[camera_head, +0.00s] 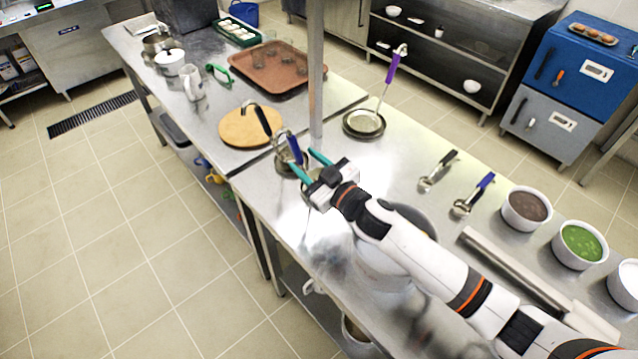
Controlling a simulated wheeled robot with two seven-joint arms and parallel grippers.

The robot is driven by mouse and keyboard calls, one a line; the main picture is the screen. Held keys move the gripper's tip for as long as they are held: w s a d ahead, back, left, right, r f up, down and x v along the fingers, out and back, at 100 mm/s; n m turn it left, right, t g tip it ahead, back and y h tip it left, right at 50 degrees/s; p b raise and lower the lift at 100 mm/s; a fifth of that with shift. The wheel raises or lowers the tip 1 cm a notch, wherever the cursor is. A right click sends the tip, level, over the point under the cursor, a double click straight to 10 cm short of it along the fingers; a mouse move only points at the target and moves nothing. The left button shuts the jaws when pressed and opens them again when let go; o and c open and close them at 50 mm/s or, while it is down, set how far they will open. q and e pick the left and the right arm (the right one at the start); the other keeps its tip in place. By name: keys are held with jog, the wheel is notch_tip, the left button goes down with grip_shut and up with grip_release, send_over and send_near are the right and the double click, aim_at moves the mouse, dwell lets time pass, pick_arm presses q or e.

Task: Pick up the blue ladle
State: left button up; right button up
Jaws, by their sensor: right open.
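A blue-handled ladle (294,149) stands tilted in a small metal container (283,168) near the middle of the steel counter. My right gripper (307,164) is open, with its two teal fingers pointing toward this ladle. The fingertips are close to the blue handle; I cannot tell whether they touch it. Another blue-handled utensil (473,194) lies on the counter at the right, beside a black-handled one (438,170). My left gripper is not in view.
A metal post (316,70) rises just behind the ladle. A round wooden board (245,127) with a black-handled ladle (262,119) is to the left. A purple-handled ladle (391,68) stands in a shallow pan (364,124). A large pot (385,262) sits under my right arm.

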jog(key=shift+w+a, duration=0.15)
jog(key=shift+w, duration=0.3)
jog(key=b+x, duration=0.2)
jog(key=x, duration=0.1)
jog(key=shift+a, duration=0.4)
jog(key=shift+w+a, duration=0.15)
jog(key=shift+w, duration=0.25)
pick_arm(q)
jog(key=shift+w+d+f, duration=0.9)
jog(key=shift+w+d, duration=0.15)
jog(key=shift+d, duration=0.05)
pick_arm(e)
jog(key=shift+r, duration=0.1)
jog(key=shift+c, duration=0.3)
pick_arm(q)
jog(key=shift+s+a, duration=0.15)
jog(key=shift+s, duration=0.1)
pick_arm(e)
grip_shut()
